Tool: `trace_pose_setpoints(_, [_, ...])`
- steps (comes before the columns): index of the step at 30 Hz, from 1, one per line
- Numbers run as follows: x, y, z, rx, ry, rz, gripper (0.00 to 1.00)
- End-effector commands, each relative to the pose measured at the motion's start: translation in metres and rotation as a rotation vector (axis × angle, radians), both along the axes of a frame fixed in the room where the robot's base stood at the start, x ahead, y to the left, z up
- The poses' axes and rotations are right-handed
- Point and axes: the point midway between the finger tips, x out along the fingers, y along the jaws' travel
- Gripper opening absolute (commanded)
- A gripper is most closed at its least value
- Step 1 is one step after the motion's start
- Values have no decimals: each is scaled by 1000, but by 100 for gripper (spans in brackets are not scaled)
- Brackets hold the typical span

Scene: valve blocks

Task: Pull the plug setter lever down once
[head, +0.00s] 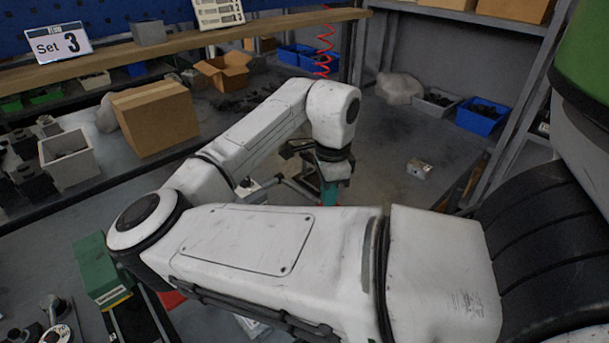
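My white arm reaches across the middle of the head view and bends down at its wrist. My gripper (331,172) is below the wrist, small and dark, and its fingers cannot be made out. A teal upright part (329,194) shows directly under it, with its lower end hidden behind my forearm. Dark bars and a grey frame (298,184) stand just left of it. These may belong to the plug setter, but I cannot tell which part is the lever. Whether my gripper touches anything there cannot be seen.
A small metal block (419,168) lies on the grey surface to the right. A large cardboard box (155,117) and an open grey bin (70,165) stand at the left. A green machine part (100,268) is at lower left.

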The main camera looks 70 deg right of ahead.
Motion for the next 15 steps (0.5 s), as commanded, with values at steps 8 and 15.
trace_pose_setpoints(8, [-1,0,30,-1,3,-2,0])
trace_pose_setpoints(15, [-1,0,51,1,3,-3,0])
